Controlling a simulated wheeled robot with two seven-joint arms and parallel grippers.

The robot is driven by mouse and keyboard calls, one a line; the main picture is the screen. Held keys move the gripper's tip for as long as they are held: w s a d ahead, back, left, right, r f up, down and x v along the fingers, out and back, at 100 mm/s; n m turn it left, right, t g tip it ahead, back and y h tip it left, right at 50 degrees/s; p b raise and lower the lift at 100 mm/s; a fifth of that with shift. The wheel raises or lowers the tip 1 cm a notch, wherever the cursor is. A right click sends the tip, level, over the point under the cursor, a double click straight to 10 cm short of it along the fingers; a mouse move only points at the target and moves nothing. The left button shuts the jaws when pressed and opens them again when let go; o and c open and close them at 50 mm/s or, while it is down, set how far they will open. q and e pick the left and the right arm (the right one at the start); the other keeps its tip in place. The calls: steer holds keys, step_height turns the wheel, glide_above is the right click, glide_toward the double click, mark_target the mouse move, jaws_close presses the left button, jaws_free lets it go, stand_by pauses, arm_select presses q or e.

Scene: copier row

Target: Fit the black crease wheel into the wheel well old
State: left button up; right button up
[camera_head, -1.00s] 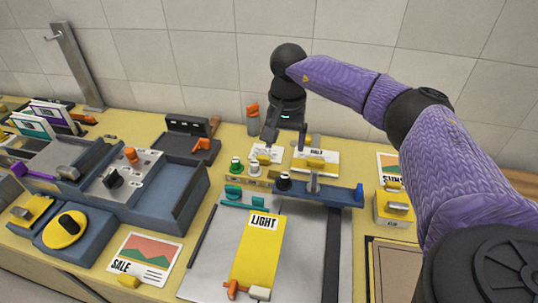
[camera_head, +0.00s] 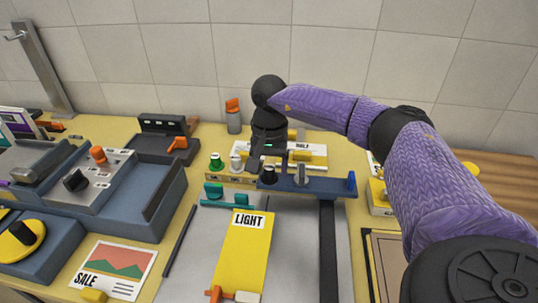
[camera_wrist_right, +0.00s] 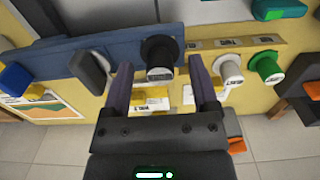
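The black crease wheel (camera_head: 268,175) stands at the left end of the blue bar, beside a yellow wheel rack (camera_head: 231,179). My right gripper (camera_head: 262,165) is just behind and above it. In the right wrist view the two purple fingers (camera_wrist_right: 160,68) are apart, and the black wheel (camera_wrist_right: 159,50) shows between and just beyond their tips. I cannot tell whether they touch it. A white wheel (camera_head: 236,163) and a green wheel (camera_head: 216,162) stand on the rack. The rack's labels are too small to read, so the old well cannot be picked out. My left gripper is not in view.
The blue bar (camera_head: 325,187) with a grey upright lever (camera_head: 300,174) runs right of the wheel. A yellow LIGHT sheet (camera_head: 243,255) lies in front. A blue-grey machine (camera_head: 125,205) stands left. An orange-topped bottle (camera_head: 233,117) stands behind.

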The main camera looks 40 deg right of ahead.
mark_target(269, 167)
steer(key=shift+c, duration=2.4)
steer(key=c, duration=0.4)
jaws_close()
step_height(269, 167, up, 8)
steer(key=p, duration=0.6)
steer(key=shift+f+p, duration=0.15)
steer(key=shift+p, duration=0.15)
steer(key=shift+f+b, duration=0.3)
steer(key=shift+f, duration=0.05)
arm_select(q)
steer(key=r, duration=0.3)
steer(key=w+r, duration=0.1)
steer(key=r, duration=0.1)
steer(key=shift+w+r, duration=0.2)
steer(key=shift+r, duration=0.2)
